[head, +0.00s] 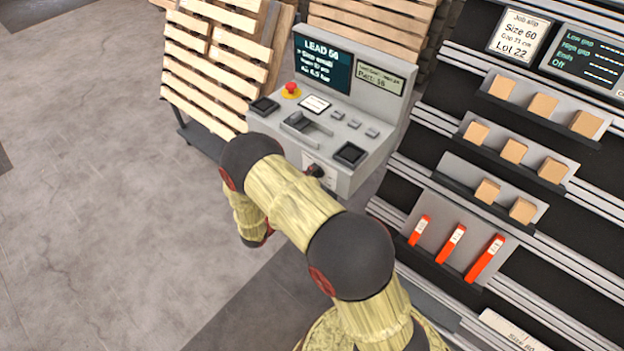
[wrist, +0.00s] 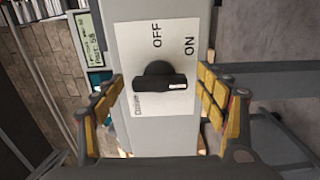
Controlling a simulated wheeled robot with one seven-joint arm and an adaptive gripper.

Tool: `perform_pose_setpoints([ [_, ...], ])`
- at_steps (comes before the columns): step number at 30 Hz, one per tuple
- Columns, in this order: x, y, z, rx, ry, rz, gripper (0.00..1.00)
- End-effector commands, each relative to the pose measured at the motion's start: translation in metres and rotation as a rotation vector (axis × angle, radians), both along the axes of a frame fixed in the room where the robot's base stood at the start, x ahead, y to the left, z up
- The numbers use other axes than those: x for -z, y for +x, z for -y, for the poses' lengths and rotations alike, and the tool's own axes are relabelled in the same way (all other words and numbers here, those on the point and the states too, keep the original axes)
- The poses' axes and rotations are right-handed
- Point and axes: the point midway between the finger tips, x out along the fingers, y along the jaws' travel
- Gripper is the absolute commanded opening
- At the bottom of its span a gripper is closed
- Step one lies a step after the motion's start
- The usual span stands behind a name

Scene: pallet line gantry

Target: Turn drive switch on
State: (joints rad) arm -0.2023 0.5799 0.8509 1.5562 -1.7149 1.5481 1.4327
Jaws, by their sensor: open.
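The drive switch (wrist: 165,82) is a black rotary knob on a white plate (wrist: 150,60) marked OFF and ON, seen sideways in the wrist view. A small pale mark shows at the knob's right end; I cannot tell for certain which word it points to. My gripper (wrist: 162,86) is open, with its yellow-padded fingers on the left and right of the knob, apart from it. In the head view the knob (head: 316,170) is on the front face of the grey console (head: 345,180). My gripper is hidden behind my arm there.
The console top has a red stop button (head: 291,89), a screen (head: 323,64) and several small buttons. Wooden pallets (head: 205,70) lean behind it. A rack (head: 480,140) with wooden blocks and orange-red pieces stands at right. The floor (head: 100,200) at left is clear.

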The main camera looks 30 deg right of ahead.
Motion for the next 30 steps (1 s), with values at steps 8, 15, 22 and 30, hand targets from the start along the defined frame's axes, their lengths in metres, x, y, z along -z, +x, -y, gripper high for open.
perform_pose_setpoints([
  [8, 0.0, -0.004, -0.014, -0.004, 0.0, 0.0, 0.73],
  [15, 0.0, -0.02, -0.059, -0.006, 0.0, -0.001, 0.73],
  [22, 0.0, -0.034, -0.097, -0.004, 0.0, 0.0, 0.73],
  [30, 0.0, -0.041, -0.113, 0.0, 0.0, 0.0, 0.73],
])
